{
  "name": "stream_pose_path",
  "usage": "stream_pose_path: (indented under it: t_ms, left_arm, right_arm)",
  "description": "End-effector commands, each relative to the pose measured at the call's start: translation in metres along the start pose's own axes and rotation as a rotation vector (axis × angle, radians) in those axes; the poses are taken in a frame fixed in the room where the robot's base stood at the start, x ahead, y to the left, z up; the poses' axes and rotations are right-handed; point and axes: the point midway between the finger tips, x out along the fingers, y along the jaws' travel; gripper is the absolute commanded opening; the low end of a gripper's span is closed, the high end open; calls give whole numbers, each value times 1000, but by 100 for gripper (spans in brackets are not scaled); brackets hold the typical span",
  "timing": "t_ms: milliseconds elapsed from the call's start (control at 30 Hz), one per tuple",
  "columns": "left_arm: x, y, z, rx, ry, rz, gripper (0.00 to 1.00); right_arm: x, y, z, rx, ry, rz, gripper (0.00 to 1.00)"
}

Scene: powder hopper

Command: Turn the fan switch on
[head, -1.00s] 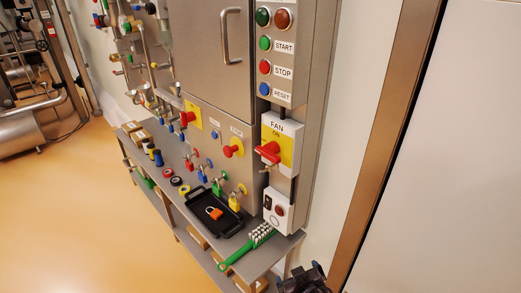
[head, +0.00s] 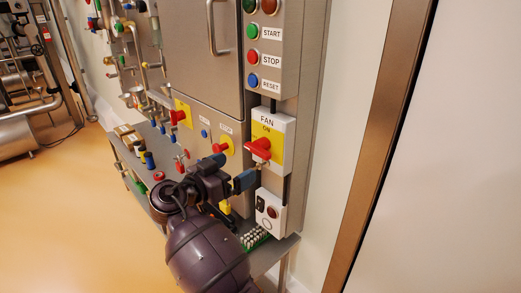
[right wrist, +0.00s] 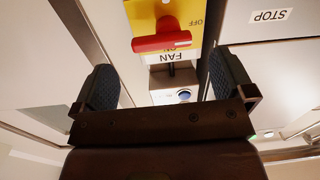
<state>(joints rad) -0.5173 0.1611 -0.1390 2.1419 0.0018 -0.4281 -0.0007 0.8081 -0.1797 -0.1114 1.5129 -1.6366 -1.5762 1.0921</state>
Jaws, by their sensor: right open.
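The fan switch (head: 258,149) is a red handle on a yellow plate, on a white box labelled FAN with ON above the handle. In the right wrist view the red handle (right wrist: 162,42) lies roughly sideways, with an OFF mark to its right; the picture is upside down. My right gripper (head: 232,171) is open and empty, just to the left of and below the handle in the head view. In the right wrist view its two fingers (right wrist: 165,82) stand wide apart, with the handle beyond them and no visible contact. My left gripper is not in view.
START, STOP and RESET buttons (head: 252,57) sit above the fan box. A white box with a dark red button (head: 270,212) is below it. My right arm covers much of the shelf (head: 263,258). Other red knobs (head: 178,116) are on the cabinet at left.

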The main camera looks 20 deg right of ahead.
Motion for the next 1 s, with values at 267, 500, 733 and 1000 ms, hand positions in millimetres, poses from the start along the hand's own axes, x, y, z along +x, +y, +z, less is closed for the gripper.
stream_pose_path:
  t_ms: [267, 500, 733, 1000]
  left_arm:
    - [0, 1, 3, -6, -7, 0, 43]
    - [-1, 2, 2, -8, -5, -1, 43]
    - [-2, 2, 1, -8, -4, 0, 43]
    - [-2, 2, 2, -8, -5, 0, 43]
  right_arm:
    - [3, -2, -15, 49, 29, 38, 100]
    - [41, -1, -17, 47, 30, 37, 100]
    - [78, 1, -17, 47, 29, 36, 100]
    - [99, 1, -17, 46, 28, 35, 100]
